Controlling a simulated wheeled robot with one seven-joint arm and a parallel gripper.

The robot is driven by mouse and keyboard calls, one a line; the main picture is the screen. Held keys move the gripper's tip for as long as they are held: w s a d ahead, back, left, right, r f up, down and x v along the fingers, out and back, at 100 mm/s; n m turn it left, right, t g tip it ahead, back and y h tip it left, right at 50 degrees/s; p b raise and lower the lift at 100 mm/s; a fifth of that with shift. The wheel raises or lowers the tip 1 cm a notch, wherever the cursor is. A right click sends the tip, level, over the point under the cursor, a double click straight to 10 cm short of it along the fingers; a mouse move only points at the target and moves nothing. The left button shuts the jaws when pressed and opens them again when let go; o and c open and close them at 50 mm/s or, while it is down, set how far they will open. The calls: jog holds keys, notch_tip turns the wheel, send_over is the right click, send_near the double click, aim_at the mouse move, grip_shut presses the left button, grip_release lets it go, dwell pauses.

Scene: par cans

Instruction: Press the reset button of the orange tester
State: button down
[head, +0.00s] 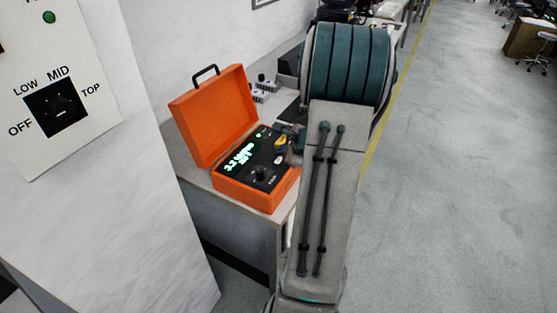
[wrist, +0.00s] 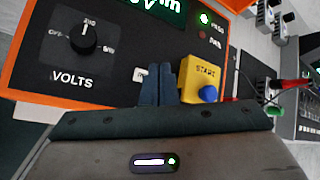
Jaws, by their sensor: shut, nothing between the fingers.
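The orange tester (head: 255,193) stands with its lid open on a bench in the head view. Its black panel shows a lit green display (head: 240,157). In the wrist view the panel has a VOLTS knob (wrist: 85,38) and a yellow START block (wrist: 203,74) with a blue button (wrist: 208,93). A small white piece (wrist: 139,74), probably the reset button or its label, is partly hidden behind my fingers. My gripper (wrist: 161,70) is shut and empty, its tips over the panel between the white piece and the START block. I cannot tell whether they touch the panel.
My arm hides part of the bench right of the tester in the head view. A grey cabinet with a LOW/MID/TOP switch (head: 58,108) stands at left. Small devices (head: 262,88) lie behind the tester. Open floor (head: 450,180) is at right.

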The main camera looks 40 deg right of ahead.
jog(key=shift+f, duration=0.15)
dwell(0.7)
jog(key=shift+f+b, duration=0.3)
jog(key=shift+b, duration=0.35)
jog(key=shift+f+b, duration=0.35)
jog(key=shift+b, duration=0.15)
dwell(0.3)
jog(key=shift+r, duration=0.1)
jog(key=shift+r+p, duration=0.5)
jog(key=shift+r, duration=0.2)
jog(key=shift+r, duration=0.1)
notch_tip(320, 180, up, 5)
jog(key=p, duration=0.3)
jog(key=shift+p, duration=0.3)
dwell(0.7)
